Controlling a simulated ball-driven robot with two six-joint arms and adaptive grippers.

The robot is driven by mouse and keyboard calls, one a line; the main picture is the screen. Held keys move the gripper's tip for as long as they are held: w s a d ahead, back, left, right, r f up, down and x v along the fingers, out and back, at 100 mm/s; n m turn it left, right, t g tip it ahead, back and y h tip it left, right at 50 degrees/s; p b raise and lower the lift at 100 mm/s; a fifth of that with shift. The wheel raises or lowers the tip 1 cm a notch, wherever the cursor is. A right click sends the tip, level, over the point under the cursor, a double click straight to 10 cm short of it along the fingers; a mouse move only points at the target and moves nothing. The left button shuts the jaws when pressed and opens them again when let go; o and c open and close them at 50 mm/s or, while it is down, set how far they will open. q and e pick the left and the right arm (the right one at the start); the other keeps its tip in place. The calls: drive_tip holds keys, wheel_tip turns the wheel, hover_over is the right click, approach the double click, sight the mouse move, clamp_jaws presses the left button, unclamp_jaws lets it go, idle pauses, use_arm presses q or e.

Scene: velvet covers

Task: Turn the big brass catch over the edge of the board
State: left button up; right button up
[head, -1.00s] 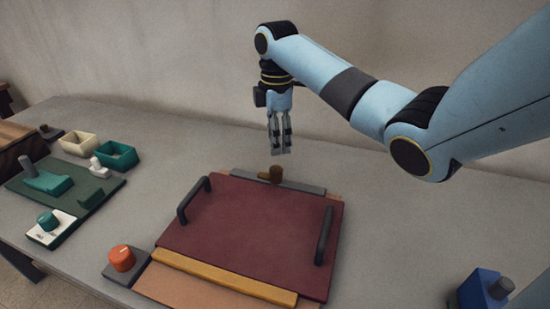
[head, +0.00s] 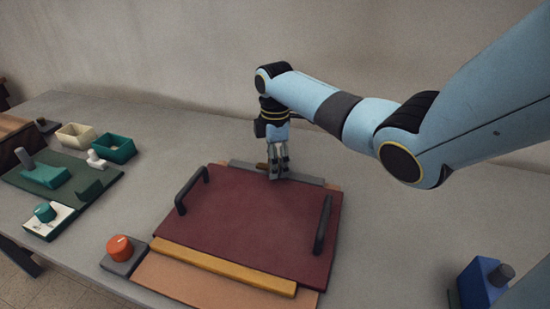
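The brass catch (head: 261,166) is at the far edge of the dark red board (head: 245,225), on a grey strip (head: 305,179). Only its left end shows, as my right gripper covers the rest. My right gripper (head: 279,177) points down at the catch, its fingertips low over the board's far edge. Whether the fingers touch or grip the catch is hidden. My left gripper is out of view.
The board has two dark handles (head: 323,224) and a yellow bar (head: 222,266) along its near edge. An orange knob (head: 119,248) stands to the left, a blue block (head: 480,284) to the right. Green fixtures (head: 45,176) and small trays (head: 114,148) lie farther left.

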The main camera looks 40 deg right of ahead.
clamp_jaws()
drive_tip(key=n+p, duration=0.2)
drive_tip(key=n, duration=0.1)
drive_tip(key=shift+r+n, duration=0.1)
drive_tip(key=shift+n, duration=0.3)
drive_tip(key=n+p, duration=0.1)
drive_tip(key=n, duration=0.3)
drive_tip(key=shift+n, duration=0.3)
drive_tip(key=n+p, duration=0.1)
drive_tip(key=n, duration=0.3)
drive_tip(key=c, duration=1)
unclamp_jaws()
drive_tip(key=n, duration=0.5)
drive_tip(key=shift+n, duration=0.3)
drive_tip(key=shift+o, duration=0.2)
drive_tip(key=shift+f, duration=0.2)
